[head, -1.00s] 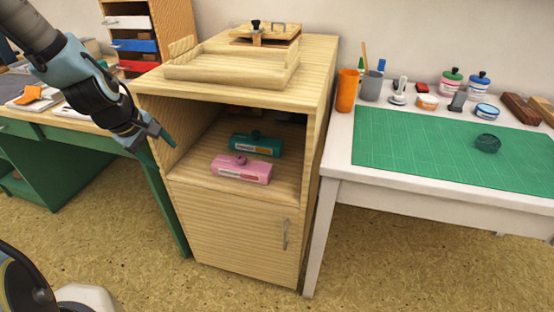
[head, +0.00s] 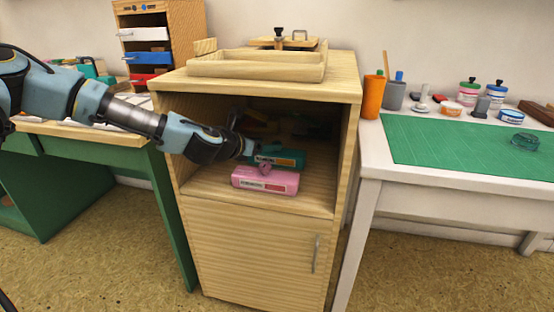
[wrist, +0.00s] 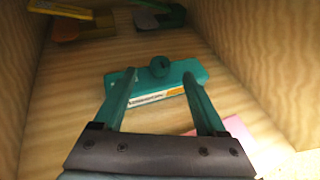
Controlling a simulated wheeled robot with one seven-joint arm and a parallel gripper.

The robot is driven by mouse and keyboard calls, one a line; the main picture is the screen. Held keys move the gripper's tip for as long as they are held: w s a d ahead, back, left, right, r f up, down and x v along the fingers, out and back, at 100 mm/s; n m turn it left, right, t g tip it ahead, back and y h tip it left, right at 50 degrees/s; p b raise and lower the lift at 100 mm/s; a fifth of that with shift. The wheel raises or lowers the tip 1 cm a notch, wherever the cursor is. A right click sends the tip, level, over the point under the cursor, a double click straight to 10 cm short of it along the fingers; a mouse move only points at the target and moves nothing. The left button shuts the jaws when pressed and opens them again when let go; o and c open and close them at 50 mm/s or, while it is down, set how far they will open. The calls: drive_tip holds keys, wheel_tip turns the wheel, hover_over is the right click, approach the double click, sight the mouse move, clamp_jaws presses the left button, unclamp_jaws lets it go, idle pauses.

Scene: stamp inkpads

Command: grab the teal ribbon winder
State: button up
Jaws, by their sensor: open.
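The teal ribbon winder (head: 285,157) lies on the shelf inside the open cabinet compartment, behind a pink winder (head: 265,181). It also shows in the wrist view (wrist: 160,82), with a round knob on top and a white and orange label on its front. My gripper (head: 252,157) reaches into the compartment from the left, at the teal winder. In the wrist view my gripper (wrist: 165,92) is open, its two fingers on either side of the winder's label. I cannot tell whether the fingers touch it. The pink winder (wrist: 238,130) is partly hidden by my gripper.
The cabinet's side walls (head: 347,150) and top (head: 345,88) enclose the compartment. Farther back inside lie a yellow item (wrist: 62,10) and a dark green item (wrist: 160,16). A white table with a green cutting mat (head: 450,150) stands to the right.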

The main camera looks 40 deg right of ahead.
sight(277, 142)
drive_tip(key=shift+x, duration=3.2)
clamp_jaws()
